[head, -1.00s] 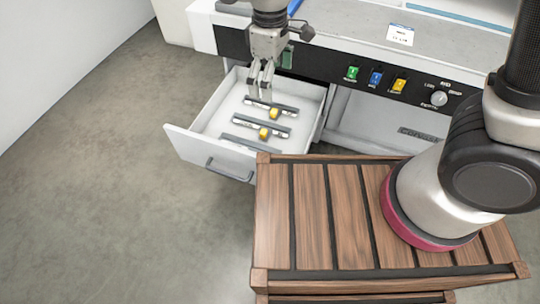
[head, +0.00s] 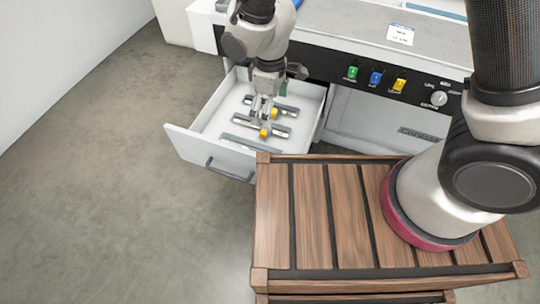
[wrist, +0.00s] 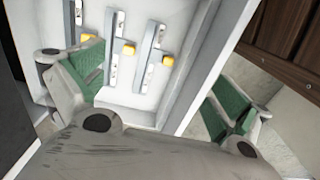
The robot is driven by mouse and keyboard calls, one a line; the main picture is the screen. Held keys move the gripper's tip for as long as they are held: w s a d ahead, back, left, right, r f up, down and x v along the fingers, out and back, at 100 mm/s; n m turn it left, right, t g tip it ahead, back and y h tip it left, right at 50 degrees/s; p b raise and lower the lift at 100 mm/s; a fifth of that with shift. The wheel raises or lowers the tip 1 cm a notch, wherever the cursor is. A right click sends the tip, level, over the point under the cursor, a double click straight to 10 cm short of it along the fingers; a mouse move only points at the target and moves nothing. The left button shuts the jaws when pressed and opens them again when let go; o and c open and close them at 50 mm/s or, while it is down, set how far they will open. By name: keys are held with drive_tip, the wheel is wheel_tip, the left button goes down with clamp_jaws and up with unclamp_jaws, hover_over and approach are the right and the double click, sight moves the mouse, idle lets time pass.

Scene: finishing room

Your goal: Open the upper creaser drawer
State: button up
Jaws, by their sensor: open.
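The drawer (head: 185,140) is a white box pulled out from under the machine, with its inside showing. Its front panel bears a dark bar handle (head: 230,170). My gripper (head: 262,118) is over the drawer's interior in the head view, pointing down. In the wrist view my gripper (wrist: 155,88) is open, its green-padded fingers wide apart. A drawer wall (wrist: 222,55) runs between the fingers in that picture. Whether the fingers reach down beside it I cannot tell. Nothing is held.
Several grey metal bars (head: 252,146) lie in the drawer, some with yellow knobs (head: 264,132). The machine's black panel has green, blue and yellow switches (head: 376,78) and a round knob (head: 439,98). My slatted wooden base is close to the drawer's right. Floor left of the drawer is clear.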

idle(0.4)
wheel_tip(320, 180, up, 10)
idle(0.4)
drive_tip(key=s+d+r+m+t, duration=0.1)
drive_tip(key=d+r+m, duration=0.3)
drive_tip(key=d, duration=0.8)
drive_tip(key=s+d+r+m+t, duration=0.2)
drive_tip(key=s+d+r+m, duration=0.2)
drive_tip(key=d+r, duration=0.5)
drive_tip(key=s+d+r+m+t, duration=0.1)
drive_tip(key=s+d+r+m, duration=0.2)
drive_tip(key=d, duration=1.3)
wheel_tip(320, 180, up, 4)
drive_tip(key=m, duration=0.3)
drive_tip(key=shift+s+d, duration=0.15)
drive_tip(key=shift+s, duration=0.05)
idle(2.3)
